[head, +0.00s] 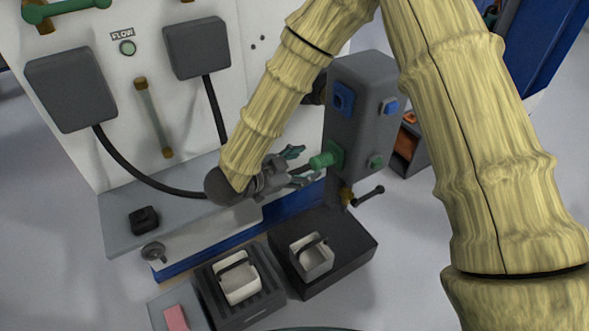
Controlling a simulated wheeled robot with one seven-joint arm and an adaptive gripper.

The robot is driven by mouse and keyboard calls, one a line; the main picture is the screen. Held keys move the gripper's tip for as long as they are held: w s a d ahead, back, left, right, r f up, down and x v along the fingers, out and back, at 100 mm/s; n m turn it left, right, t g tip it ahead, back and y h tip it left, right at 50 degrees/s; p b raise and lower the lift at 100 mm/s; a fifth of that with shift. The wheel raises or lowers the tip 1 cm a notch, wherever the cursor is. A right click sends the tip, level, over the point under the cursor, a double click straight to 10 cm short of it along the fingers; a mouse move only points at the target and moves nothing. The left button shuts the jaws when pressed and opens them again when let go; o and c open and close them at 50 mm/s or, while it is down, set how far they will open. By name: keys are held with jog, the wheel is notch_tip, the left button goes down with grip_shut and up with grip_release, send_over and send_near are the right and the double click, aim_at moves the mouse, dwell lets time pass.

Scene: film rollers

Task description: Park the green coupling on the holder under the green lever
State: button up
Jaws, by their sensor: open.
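The green coupling (322,160) is a short green cylinder on the left face of the grey upright box (362,120), at a green-framed port. My gripper (303,165) is open just left of it, its fingers pointing toward it. I cannot tell whether the fingers touch it. A green bar-shaped handle (68,7) shows at the top left. I cannot make out which part is the holder.
Two dark trays (358,250) (258,310) with pale containers stand in front. Dark hoses (140,178) hang from the white panel. My arm covers the upper right.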

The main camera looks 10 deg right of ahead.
aim_at(309, 167)
jog(key=shift+b+x, duration=0.45)
jog(key=shift+x, duration=3.5)
jog(key=shift+r, duration=0.1)
jog(key=c, duration=1.2)
jog(key=shift+a, duration=0.1)
jog(key=shift+s+a, duration=0.2)
jog(key=shift+a, duration=0.5)
jog(key=shift+s+a+p, duration=0.35)
jog(key=shift+a+p, duration=0.1)
jog(key=shift+a, duration=0.4)
jog(key=shift+s+a+p, duration=0.3)
jog(key=shift+a+p, duration=0.1)
jog(key=shift+a, duration=0.4)
